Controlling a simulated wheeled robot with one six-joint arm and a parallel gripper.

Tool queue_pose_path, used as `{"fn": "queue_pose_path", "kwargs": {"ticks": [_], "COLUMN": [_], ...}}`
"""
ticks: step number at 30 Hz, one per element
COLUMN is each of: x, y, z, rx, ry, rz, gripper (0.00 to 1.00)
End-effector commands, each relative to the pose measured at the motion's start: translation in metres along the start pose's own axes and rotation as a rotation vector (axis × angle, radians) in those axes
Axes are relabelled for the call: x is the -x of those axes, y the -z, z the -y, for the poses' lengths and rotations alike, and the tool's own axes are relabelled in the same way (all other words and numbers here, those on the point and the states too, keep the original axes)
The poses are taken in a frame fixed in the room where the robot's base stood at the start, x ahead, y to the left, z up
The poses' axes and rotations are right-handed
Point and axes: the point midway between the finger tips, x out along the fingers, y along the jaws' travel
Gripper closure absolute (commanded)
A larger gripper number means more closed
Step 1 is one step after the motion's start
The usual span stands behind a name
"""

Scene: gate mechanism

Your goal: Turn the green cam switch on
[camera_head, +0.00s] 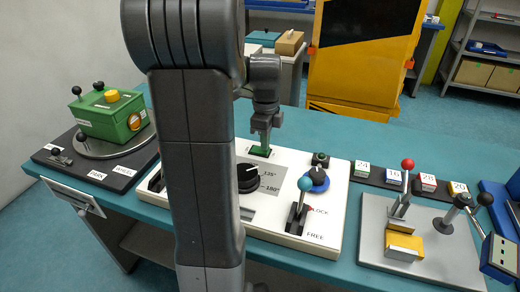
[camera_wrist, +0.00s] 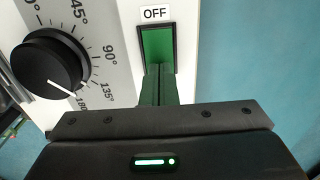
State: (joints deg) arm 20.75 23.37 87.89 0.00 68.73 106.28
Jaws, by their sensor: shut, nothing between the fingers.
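The green switch (camera_wrist: 157,45) is a rectangular rocker in a dark frame on the white panel, under an "OFF" label in the wrist view. In the head view the switch (camera_head: 259,152) shows at the panel's back edge. My gripper (camera_head: 263,147) hangs over it, pointing down, with its fingers together and nothing between them. In the wrist view the shut fingertips (camera_wrist: 158,72) overlap the lower part of the switch. I cannot tell whether they touch it. The fingers hide that end of the switch.
A black dial (camera_wrist: 46,64) beside the switch points near 180°. A red-knobbed lever (camera_head: 407,165) stands at right, a green box (camera_head: 100,118) at left. My arm hides part of the panel.

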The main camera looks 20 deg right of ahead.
Motion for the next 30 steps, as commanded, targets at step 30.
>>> {"fn": "queue_pose_path", "kwargs": {"ticks": [30], "x": [0.028], "y": [0.0], "z": [0.0], "rx": [0.0], "ry": [0.0], "rz": [0.0], "gripper": [1.0]}}
